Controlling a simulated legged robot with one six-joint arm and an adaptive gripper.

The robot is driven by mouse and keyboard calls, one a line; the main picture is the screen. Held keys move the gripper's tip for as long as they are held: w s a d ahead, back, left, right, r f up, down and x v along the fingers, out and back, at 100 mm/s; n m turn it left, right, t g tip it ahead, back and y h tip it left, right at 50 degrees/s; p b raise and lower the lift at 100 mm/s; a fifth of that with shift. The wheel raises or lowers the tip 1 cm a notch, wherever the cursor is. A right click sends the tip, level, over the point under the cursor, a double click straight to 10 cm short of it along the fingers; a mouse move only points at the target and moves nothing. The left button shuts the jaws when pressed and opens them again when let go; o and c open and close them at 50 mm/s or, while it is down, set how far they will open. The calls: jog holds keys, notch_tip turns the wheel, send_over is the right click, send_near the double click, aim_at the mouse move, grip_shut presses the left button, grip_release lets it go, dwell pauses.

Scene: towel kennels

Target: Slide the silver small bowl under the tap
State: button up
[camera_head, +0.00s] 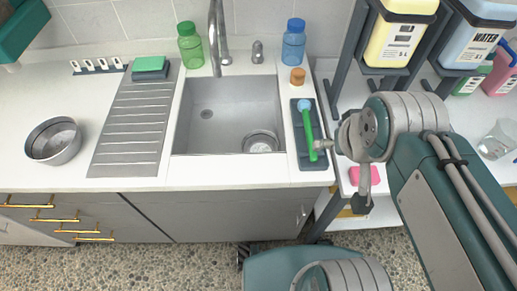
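A small silver bowl (260,142) sits inside the grey sink (232,108), in its front right corner. The tap (217,40) rises behind the sink, with its spout over the sink's back left part, so the bowl is forward and right of it. A larger silver bowl (53,142) stands on the counter at the left. My gripper (340,172) is to the right of the sink, near the counter's front edge. Its fingers are spread apart with nothing visible between them. One finger overlaps the green brush in the picture; whether they touch cannot be told.
A green-handled brush (308,130) lies in a dark tray (296,152) right of the sink. Green (190,48) and blue (293,45) bottles stand behind the sink. A ridged drainboard (130,125) is left. Dispensers (398,40) stand at the right. The sink's middle is clear.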

dwell(0.3)
jog(key=shift+w, duration=0.2)
jog(key=c, duration=0.9)
jog(key=shift+w+a, duration=0.2)
jog(key=shift+w, duration=0.2)
grip_shut()
jog(key=n+g, duration=0.6)
jog(key=n, duration=0.5)
send_over(250, 145)
notch_tip(250, 145, down, 21)
notch_tip(250, 145, down, 10)
jog(key=shift+s+f, duration=0.1)
